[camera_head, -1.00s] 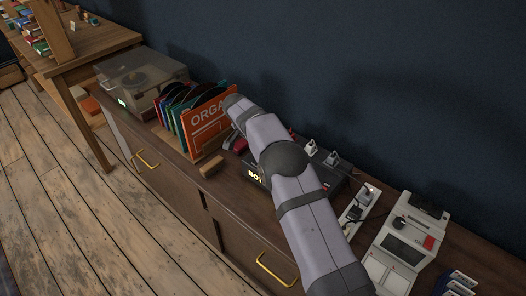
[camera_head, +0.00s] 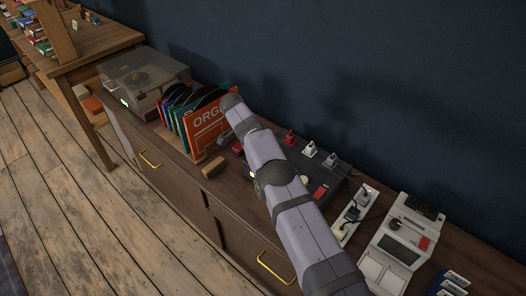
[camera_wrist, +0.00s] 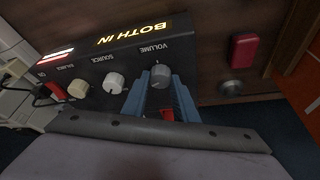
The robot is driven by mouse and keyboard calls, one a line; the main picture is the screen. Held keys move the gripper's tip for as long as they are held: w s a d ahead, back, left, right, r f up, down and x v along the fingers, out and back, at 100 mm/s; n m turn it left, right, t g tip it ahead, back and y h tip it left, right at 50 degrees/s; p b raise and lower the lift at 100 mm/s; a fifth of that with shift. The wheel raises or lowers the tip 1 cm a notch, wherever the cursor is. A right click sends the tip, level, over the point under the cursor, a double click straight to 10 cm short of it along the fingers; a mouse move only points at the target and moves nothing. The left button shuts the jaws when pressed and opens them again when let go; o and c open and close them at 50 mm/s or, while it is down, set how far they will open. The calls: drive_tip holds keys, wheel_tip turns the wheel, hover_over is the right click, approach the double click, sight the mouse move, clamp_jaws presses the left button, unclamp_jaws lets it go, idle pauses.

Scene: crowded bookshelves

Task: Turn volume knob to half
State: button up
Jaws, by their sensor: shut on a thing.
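The volume knob (camera_wrist: 160,73) is a grey round knob under the printed word VOLUME on the front of a black box (camera_wrist: 100,50). The box also shows in the head view (camera_head: 318,170), partly behind my arm. My gripper (camera_wrist: 160,86) has its two blue fingers on either side of the knob and is shut on it. A pale pointer mark shows on the knob, but its exact setting is hard to read. A lit display (camera_wrist: 133,34) on the box reads BOTH IN. In the head view my arm hides the gripper and the knob.
The source knob (camera_wrist: 114,82) and balance knob (camera_wrist: 78,89) sit beside the volume knob, with a red switch (camera_wrist: 55,90) further left. Upright records (camera_head: 208,120) stand left of the box. A power strip (camera_head: 352,214) and a grey machine (camera_head: 400,240) stand to its right.

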idle(0.6)
drive_tip(key=o, duration=1)
drive_tip(key=shift+r, duration=0.15)
drive_tip(key=shift+p+v, duration=1)
drive_tip(key=shift+v, duration=2.6)
drive_tip(key=shift+o, duration=0.3)
